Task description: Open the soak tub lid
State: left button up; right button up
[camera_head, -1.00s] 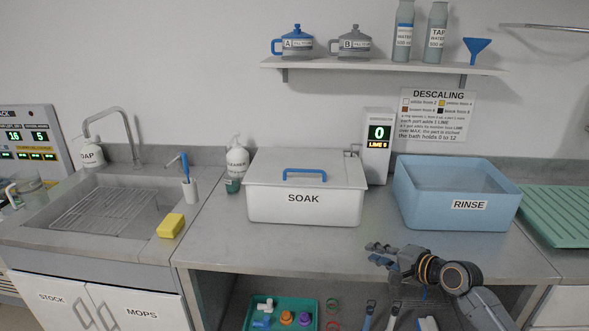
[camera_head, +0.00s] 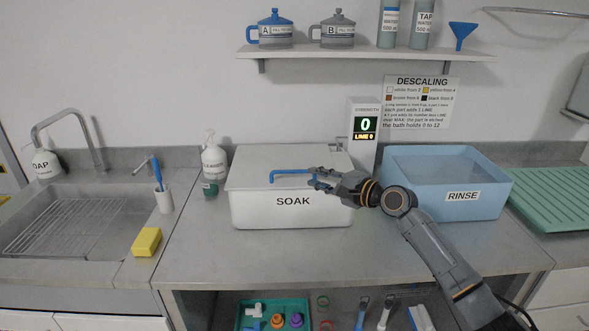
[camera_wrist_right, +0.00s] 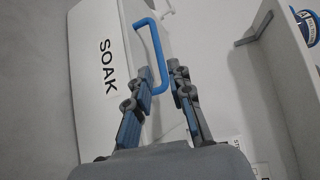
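The white soak tub (camera_head: 290,211) stands on the counter with its lid (camera_head: 250,165) closed. A blue handle (camera_head: 290,173) is on top of the lid. My right gripper (camera_head: 316,178) is at the right end of the handle. In the right wrist view, the handle (camera_wrist_right: 153,45) reaches down between the two fingers of my right gripper (camera_wrist_right: 160,75), which are apart, with a gap visible beside the bar. My left gripper is not in view.
A blue rinse tub (camera_head: 420,200) stands right of the soak tub, behind my right arm. A strength display (camera_head: 364,130) stands behind the soak tub. The counter in front is clear.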

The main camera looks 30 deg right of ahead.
aim_at(295, 172)
jog(key=p+x, duration=0.1)
jog(key=x, duration=0.6)
jog(key=shift+w, duration=0.1)
jog(key=shift+w+a+f, duration=0.15)
jog(key=shift+w+f, duration=0.05)
jog(key=shift+w, duration=0.45)
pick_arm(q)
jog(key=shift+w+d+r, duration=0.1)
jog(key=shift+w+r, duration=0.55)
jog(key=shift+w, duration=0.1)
pick_arm(e)
grip_shut()
